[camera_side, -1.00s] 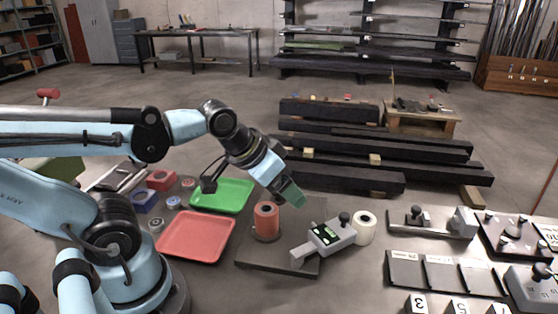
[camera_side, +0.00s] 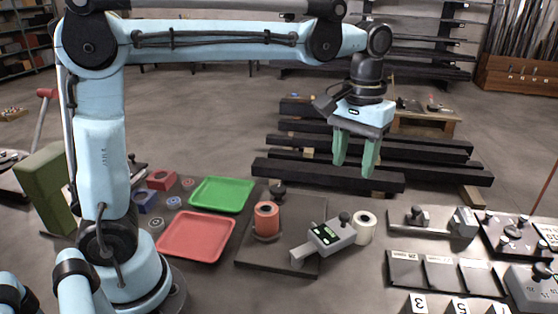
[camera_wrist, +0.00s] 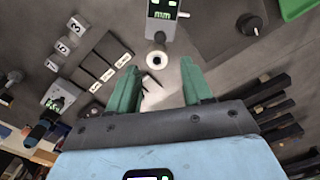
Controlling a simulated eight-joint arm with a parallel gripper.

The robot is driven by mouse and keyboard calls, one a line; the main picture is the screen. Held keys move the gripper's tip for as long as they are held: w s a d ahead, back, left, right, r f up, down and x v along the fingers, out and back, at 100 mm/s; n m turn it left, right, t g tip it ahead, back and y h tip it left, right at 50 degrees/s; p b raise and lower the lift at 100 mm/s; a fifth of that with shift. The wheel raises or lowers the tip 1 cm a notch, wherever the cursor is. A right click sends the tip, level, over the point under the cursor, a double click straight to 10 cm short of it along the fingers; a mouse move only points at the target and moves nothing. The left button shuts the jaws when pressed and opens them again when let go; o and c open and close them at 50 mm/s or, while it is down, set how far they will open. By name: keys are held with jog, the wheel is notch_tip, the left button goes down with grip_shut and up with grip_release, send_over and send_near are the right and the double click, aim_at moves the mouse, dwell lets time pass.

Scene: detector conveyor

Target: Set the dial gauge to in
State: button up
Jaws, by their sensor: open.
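A grey gauge-like device (camera_side: 331,236) with a small green-lit display and a black knob lies on the table in the side view, by the dark plate. It also shows at the top of the wrist view (camera_wrist: 162,30), where its display reads "mm". I cannot tell for sure that it is the dial gauge. My gripper (camera_side: 354,168) is open and empty, pointing down, high above the table behind the device. In the wrist view its green fingers (camera_wrist: 160,80) stand apart, with the white ring (camera_wrist: 156,60) seen beyond them.
A red roll (camera_side: 266,220) stands on the dark plate (camera_side: 262,258), with a black knob (camera_side: 277,190) behind it. A green tray (camera_side: 222,194) and a red tray (camera_side: 196,236) lie left. Fixtures, grey plates (camera_side: 442,275) and numbered blocks (camera_side: 459,307) crowd the right.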

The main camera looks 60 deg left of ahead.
aim_at(345, 214)
notch_tip(345, 214, down, 12)
jog(key=shift+r, duration=0.1)
dwell(0.5)
grip_shut()
dwell(0.3)
